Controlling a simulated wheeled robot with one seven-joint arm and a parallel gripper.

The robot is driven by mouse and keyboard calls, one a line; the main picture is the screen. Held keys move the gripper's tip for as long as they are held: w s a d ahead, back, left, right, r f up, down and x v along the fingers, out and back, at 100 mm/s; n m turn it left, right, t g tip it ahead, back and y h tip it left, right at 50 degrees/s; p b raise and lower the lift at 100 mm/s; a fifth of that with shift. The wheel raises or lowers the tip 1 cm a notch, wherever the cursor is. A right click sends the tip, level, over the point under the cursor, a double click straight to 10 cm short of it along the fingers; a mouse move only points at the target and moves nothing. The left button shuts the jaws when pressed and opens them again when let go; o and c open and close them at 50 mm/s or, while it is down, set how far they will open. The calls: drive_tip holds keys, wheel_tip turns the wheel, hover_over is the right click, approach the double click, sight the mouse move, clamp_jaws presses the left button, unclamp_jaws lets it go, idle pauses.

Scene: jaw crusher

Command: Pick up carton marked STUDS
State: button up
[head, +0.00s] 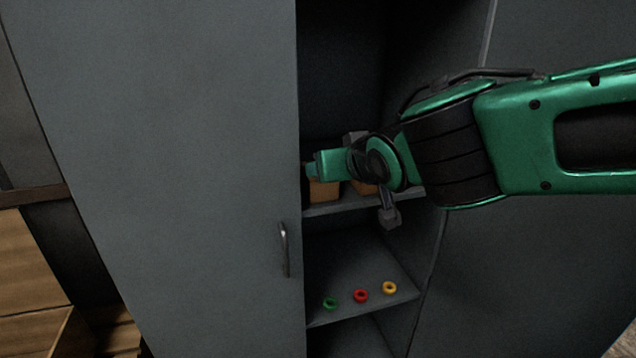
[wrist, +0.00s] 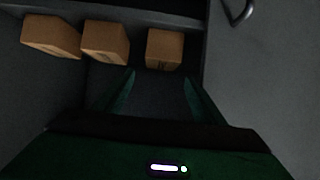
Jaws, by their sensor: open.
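Three brown cartons stand in a row on a cabinet shelf in the wrist view: a left carton (wrist: 50,36), a middle carton (wrist: 105,42) and a right carton (wrist: 164,49). Faint dark marks show on the faces, but I cannot read which one says STUDS. My gripper (wrist: 160,92) is open and empty, its two green fingers apart. The right carton lies ahead, between the lines of the fingers, and apart from them. In the head view my wrist covers most of the cartons; parts of a carton (head: 324,190) show below it.
The grey cabinet's door (head: 170,150) with a handle (head: 284,250) stands at the left of the opening. A lower shelf (head: 350,270) holds a green ring (head: 329,303), a red ring (head: 361,296) and a yellow ring (head: 390,288). Wooden crates (head: 30,270) stand at far left.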

sight(315, 192)
drive_tip(key=shift+x, duration=4.9)
drive_tip(key=shift+s+f, duration=0.1)
drive_tip(key=c, duration=1.2)
drive_tip(key=shift+c, duration=0.2)
